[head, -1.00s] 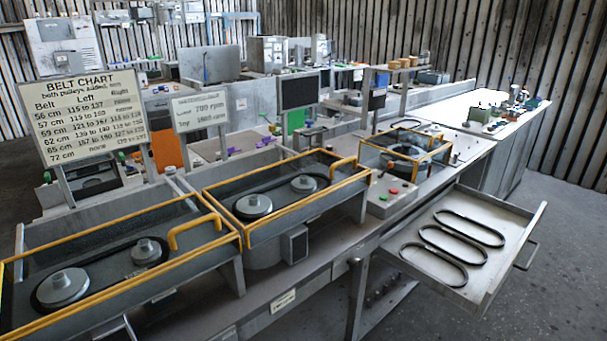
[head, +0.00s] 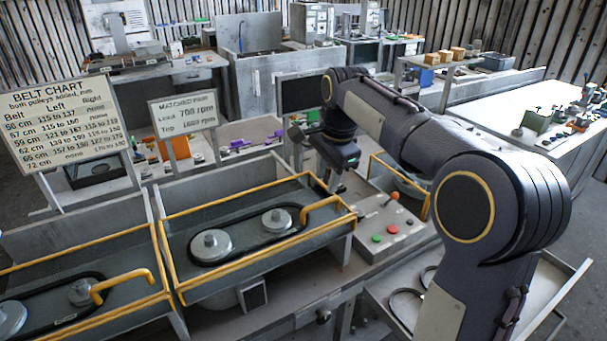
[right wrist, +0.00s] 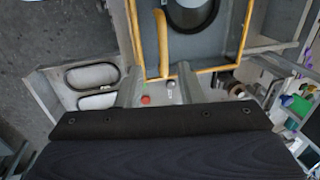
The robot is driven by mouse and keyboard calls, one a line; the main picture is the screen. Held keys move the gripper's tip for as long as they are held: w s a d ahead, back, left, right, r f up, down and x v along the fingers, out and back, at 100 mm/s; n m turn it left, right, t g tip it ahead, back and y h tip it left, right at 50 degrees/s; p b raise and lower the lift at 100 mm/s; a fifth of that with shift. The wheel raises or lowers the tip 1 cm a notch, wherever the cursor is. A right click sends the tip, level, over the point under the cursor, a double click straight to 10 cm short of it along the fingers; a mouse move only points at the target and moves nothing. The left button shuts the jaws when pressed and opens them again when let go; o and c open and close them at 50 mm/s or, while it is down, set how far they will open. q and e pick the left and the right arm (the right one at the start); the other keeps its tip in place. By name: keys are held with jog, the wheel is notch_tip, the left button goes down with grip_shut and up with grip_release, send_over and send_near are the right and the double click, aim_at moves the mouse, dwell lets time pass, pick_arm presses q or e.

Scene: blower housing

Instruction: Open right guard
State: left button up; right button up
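Two large yellow-framed guards lie flat over grey housings. The right one of these two (head: 184,282) has a yellow handle (head: 325,210) at its right end. Pulleys and a black belt show under it. The left one (head: 82,322) has a similar handle. My right gripper (head: 333,184) hangs above the far right corner of the right large guard, apart from its handle. In the right wrist view, its two grey fingers stand apart with nothing between them, and the handle (right wrist: 161,42) lies beyond them. My left gripper is out of view.
A control box (head: 362,248) with red and green buttons and an orange-tipped lever stands right of this guard. My right arm partly hides a smaller yellow-framed unit (head: 425,210) and an open drawer (head: 565,300) with belts. Sign boards (head: 68,120) stand behind the guards.

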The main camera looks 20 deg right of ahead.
aim_at(320, 203)
jog(key=f, duration=0.2)
jog(key=w+f, duration=0.1)
jog(key=f, duration=0.2)
jog(key=w+f, duration=0.1)
jog(key=f, duration=0.1)
jog(key=shift+f, duration=0.2)
grip_shut()
jog(key=shift+a, duration=0.1)
